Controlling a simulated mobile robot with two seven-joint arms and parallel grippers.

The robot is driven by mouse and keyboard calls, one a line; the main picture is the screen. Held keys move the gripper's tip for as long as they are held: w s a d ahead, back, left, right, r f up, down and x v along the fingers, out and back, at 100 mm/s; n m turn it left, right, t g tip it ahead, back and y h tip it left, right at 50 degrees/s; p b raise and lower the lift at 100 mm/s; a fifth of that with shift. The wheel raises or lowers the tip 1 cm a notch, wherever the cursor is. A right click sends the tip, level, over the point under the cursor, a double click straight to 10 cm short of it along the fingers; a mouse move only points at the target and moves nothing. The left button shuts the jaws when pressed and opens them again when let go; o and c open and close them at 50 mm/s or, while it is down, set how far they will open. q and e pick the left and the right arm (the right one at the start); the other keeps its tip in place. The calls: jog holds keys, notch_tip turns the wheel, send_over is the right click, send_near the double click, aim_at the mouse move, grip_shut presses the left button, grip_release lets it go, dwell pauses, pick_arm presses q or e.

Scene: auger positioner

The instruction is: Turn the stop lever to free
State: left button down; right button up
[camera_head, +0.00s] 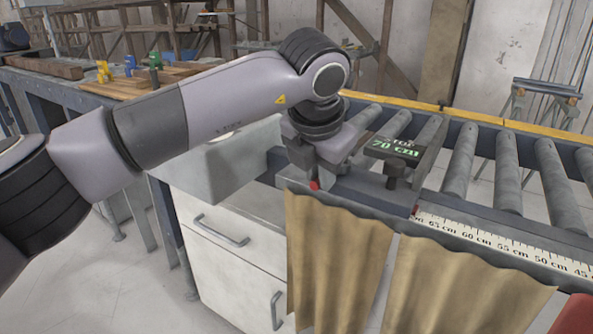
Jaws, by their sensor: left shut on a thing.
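The stop carriage with its display (394,149), which reads "70 cm", sits on the roller conveyor's front rail. A small red tip (314,185), probably part of the stop lever, shows at the carriage's left end. My left gripper (318,178) is over this end, pointing down, and is shut on what seems to be the lever. The wrist and fingers hide most of the lever, so its angle cannot be told. My right gripper is not in view.
A measuring scale (500,243) runs along the front rail to the right. Brown curtain flaps (335,262) hang below it. A white drawer cabinet (225,250) stands below left. A workbench with clamps (130,85) is at the back left. Rollers (508,172) extend right.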

pick_arm(q)
jog(key=shift+s+d+n+y, duration=0.25)
jog(key=shift+d+n+y, duration=0.1)
jog(key=shift+n, duration=0.25)
jog(key=c, duration=1.1)
grip_release()
jog(key=shift+o, duration=0.2)
jog(key=v, duration=0.7)
jog(key=shift+b, duration=0.4)
jog(key=shift+s, duration=0.1)
